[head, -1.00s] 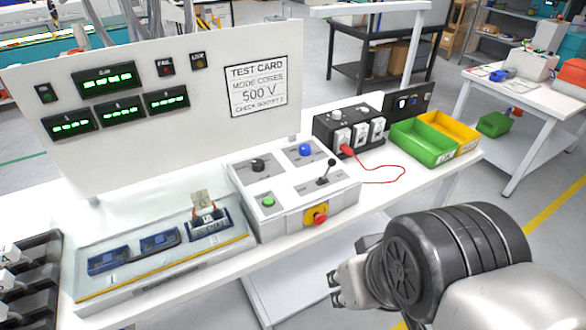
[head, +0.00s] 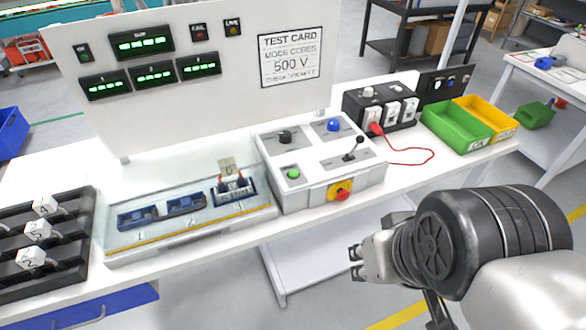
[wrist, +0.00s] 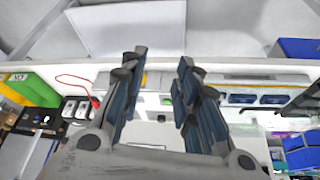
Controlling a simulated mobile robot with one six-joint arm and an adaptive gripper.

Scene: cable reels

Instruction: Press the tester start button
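The tester control box (head: 320,190) is white and stands on the bench. Its green button (head: 293,174) is at the front left of its top; a green spot that looks like this button also shows between my fingers in the wrist view (wrist: 167,101). The box also carries a black knob (head: 285,137), a blue knob (head: 333,125), a black lever (head: 352,150) and a red stop button on yellow (head: 341,193).
A shallow tray (head: 190,225) with numbered blue holders stands left of the box. The display panel (head: 190,75) rises behind. A black socket unit (head: 380,108) with a red cable (head: 415,162) and green (head: 457,128) and yellow bins (head: 488,118) are to the right.

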